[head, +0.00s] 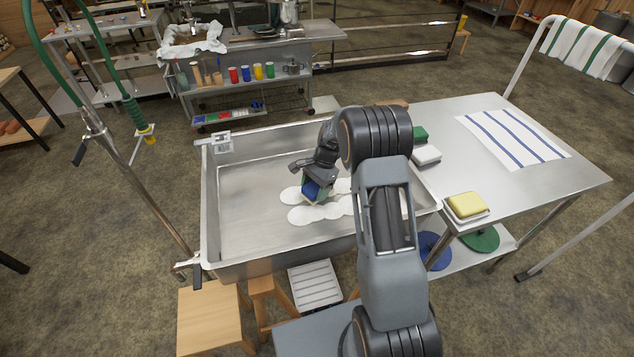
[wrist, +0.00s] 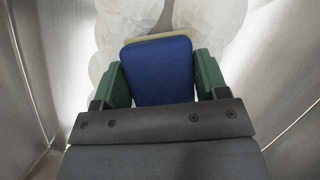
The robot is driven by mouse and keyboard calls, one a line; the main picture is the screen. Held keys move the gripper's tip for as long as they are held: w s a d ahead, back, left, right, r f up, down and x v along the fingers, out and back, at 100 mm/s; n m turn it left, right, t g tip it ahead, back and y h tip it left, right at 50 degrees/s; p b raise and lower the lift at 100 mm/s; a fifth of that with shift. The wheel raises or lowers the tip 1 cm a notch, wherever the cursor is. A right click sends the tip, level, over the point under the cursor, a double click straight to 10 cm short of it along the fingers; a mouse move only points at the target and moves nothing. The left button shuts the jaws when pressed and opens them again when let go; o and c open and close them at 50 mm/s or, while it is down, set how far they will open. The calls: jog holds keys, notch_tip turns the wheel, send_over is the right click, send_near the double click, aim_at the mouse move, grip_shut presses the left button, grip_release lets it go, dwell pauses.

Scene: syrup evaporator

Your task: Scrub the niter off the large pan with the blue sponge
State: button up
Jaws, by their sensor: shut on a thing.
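The large pan (head: 245,218) is a wide steel basin in the middle of the head view. Pale, whitish round patches of niter (head: 306,215) lie on its floor, and they also fill the far part of the wrist view (wrist: 222,22). A grey streak (wrist: 162,18) runs through the patches ahead of the sponge. My gripper (head: 314,186) is down inside the pan, shut on the blue sponge (wrist: 158,72). Its green finger pads press the sponge from both sides. The sponge is over the niter patches; its underside is hidden, so contact is unclear. My arm hides the pan's right part.
The steel table (head: 460,130) at right holds a yellow sponge (head: 466,205) on a white dish, a green and a white block, and a striped cloth (head: 513,138). A hose stand (head: 140,185) rises at the pan's left. Stools stand in front.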

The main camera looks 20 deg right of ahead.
jog(key=shift+r+p, duration=2.05)
jog(key=shift+r, duration=0.95)
